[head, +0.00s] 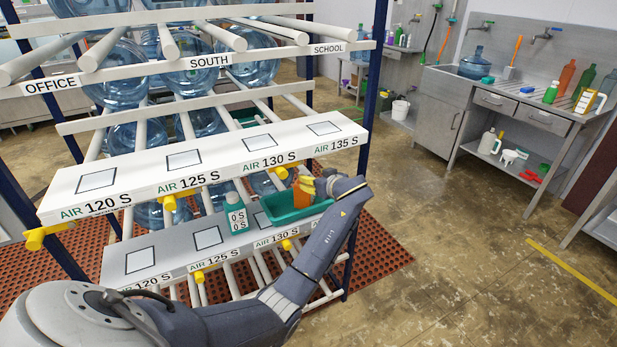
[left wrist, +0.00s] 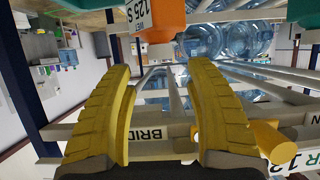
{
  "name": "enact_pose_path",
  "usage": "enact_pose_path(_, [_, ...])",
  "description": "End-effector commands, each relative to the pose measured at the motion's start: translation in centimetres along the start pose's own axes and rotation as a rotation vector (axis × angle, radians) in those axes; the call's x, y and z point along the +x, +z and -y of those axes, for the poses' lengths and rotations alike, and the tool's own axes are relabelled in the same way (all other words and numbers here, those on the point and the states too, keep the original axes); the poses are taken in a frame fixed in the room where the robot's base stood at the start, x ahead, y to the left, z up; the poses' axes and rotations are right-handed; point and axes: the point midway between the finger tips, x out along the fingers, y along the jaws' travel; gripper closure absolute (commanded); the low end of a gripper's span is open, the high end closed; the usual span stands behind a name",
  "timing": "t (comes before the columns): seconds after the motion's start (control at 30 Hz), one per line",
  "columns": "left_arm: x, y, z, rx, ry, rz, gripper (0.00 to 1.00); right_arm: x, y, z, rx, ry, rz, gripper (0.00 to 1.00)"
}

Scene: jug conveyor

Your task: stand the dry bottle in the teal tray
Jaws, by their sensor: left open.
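The teal tray (head: 288,208) sits on the lower shelf, toward its right side. My left gripper (head: 307,182) is beside the orange bottle. In the left wrist view, its yellow fingers (left wrist: 158,85) are open and empty, with the orange bottle (left wrist: 190,45) and its "125 S" label beyond them.
The upper white shelf (head: 215,160) with marked squares overhangs the lower one. Large blue jugs (head: 205,75) lie in the rack behind. Yellow stubs (head: 45,236) stick out from the shelf fronts. A sink bench (head: 520,105) stands at the right, across open floor.

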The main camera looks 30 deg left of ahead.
Motion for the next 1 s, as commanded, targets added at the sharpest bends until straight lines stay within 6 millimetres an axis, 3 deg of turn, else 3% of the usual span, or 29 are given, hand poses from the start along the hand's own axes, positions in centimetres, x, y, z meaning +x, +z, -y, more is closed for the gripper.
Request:
enact_pose_path(0.3, [-3.6,0.0,0.0,-0.001,0.000,0.000,0.45,0.0,-0.1,0.3,0.001,-0.003,-0.001,1.00])
enact_pose_path(0.47, [-4.2,0.0,0.0,0.000,0.000,0.001,0.45,0.0,-0.1,0.3,0.002,-0.003,-0.001,1.00])
enact_pose_path(0.57, [-4.0,1.1,-0.2,0.025,0.009,0.010,0.45,0.0,-0.1,0.3,0.002,-0.003,-0.001,1.00])
enact_pose_path(0.67, [-3.0,4.6,-0.9,0.104,0.042,0.039,0.45,0.0,-0.1,0.3,0.002,-0.003,-0.001,1.00])
enact_pose_path(0.77, [-1.5,10.9,-1.7,0.233,0.104,0.094,0.45,0.0,-0.1,0.3,0.002,-0.003,-0.001,1.00])
enact_pose_path(0.87, [-0.2,19.2,-1.7,0.385,0.184,0.166,0.45,0.0,-0.1,0.3,0.002,-0.003,0.000,1.00])
enact_pose_path(1.0, [0.5,31.2,-0.1,0.575,0.300,0.271,0.45,0.0,0.0,0.3,0.001,-0.003,0.000,1.00])
